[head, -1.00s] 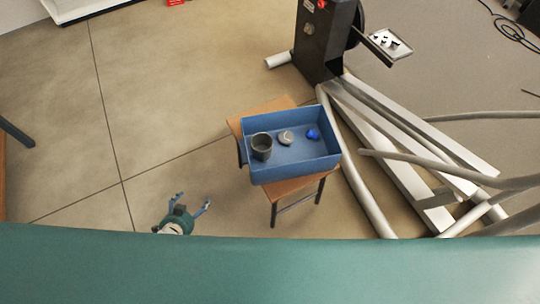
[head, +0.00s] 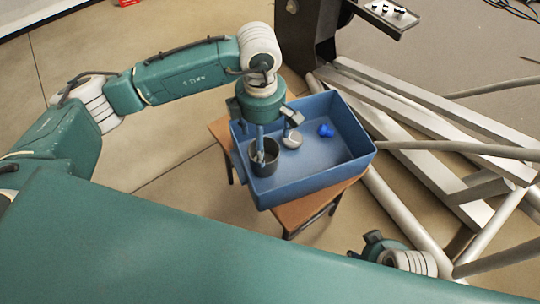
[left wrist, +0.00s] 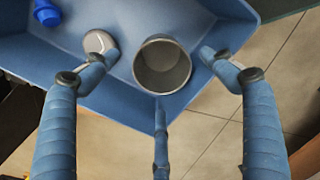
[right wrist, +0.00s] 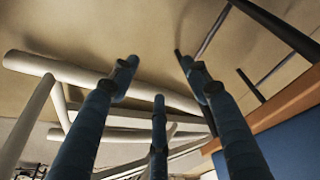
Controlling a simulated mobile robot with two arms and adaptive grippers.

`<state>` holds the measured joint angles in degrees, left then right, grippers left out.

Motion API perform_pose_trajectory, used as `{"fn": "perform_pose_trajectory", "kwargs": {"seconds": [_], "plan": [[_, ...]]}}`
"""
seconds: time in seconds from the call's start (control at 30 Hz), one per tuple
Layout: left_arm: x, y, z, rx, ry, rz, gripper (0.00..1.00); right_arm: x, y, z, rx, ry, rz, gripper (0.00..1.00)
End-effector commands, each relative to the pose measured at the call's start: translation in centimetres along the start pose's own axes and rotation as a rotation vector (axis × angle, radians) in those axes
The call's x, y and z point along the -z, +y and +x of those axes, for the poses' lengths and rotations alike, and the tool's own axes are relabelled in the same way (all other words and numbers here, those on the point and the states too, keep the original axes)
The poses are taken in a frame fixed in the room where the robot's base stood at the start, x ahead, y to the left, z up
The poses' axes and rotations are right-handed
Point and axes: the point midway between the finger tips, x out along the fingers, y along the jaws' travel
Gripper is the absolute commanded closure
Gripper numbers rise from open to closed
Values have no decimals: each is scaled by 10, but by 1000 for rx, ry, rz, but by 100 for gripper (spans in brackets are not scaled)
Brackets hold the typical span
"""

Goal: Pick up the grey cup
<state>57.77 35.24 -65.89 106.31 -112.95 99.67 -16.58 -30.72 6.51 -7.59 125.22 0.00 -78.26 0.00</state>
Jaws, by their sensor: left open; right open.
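The grey cup (head: 266,167) stands upright in the left part of a blue bin (head: 312,172). In the left wrist view the cup (left wrist: 162,78) is seen from above, its open mouth between the spread fingers. My left gripper (head: 273,139) is open above the cup, with one finger overlapping the cup's mouth in the head view; I cannot tell if it touches. My right gripper (head: 368,246) is open and empty, low beside the bin's stool and partly hidden by my body. Its spread fingers (right wrist: 157,62) show only floor and pipes between them.
A whitish round object (head: 292,139) and a blue object (head: 326,130) lie in the bin beside the cup. The bin rests on a wooden stool (head: 292,214). Metal beams and pipes (head: 440,138) crowd the right. Open floor (head: 168,165) lies left.

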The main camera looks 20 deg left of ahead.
Motion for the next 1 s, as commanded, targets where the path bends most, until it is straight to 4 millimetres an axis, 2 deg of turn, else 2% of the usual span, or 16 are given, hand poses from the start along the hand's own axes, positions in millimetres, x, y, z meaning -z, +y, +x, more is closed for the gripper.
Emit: {"fn": "perform_pose_trajectory", "kwargs": {"seconds": [0.1,0.3,0.53,0.8,1.0], "plan": [[7,1,14,-15,29,11,17,2,1,-8,-1,6,0,53],[6,1,45,-12,25,9,17,4,1,-25,-3,16,1,53],[6,1,63,-11,23,8,17,5,2,-35,-3,20,2,53],[6,0,102,-11,23,8,17,6,3,-61,-6,34,3,53],[5,0,106,-13,21,9,17,5,3,-66,-6,34,4,53]]}}
